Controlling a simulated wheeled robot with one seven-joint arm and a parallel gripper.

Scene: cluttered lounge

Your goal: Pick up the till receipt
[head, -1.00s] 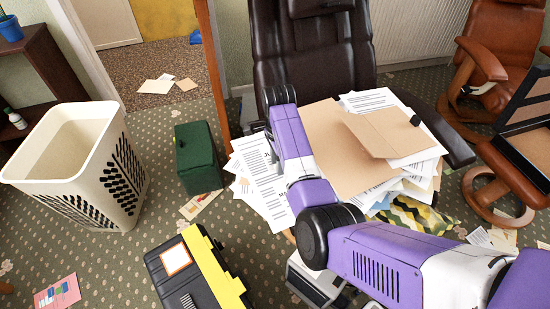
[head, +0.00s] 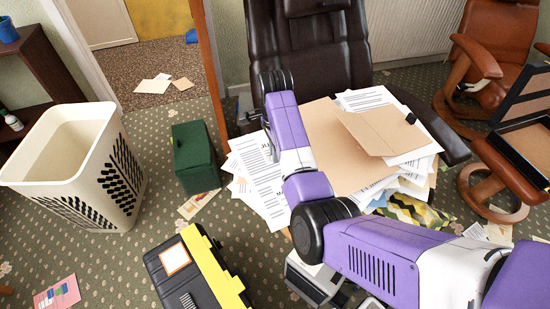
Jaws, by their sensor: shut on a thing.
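I cannot pick out a till receipt for certain among the loose papers. A messy stack of printed sheets and brown folders (head: 325,140) lies in front of the dark leather chair, with white sheets (head: 262,190) spilling out on its left. My purple arm crosses in front of this stack, and its dark wrist end (head: 277,80) is at the stack's far left, before the chair. My gripper's fingers do not show, so whatever is between them is hidden.
A dark recliner (head: 305,50) stands behind the stack. A cream basket (head: 75,165), a green box (head: 195,158) and a black-and-yellow toolbox (head: 195,270) stand on the carpet at left. A brown chair (head: 485,50) is at right. Patterned carpet shows between them.

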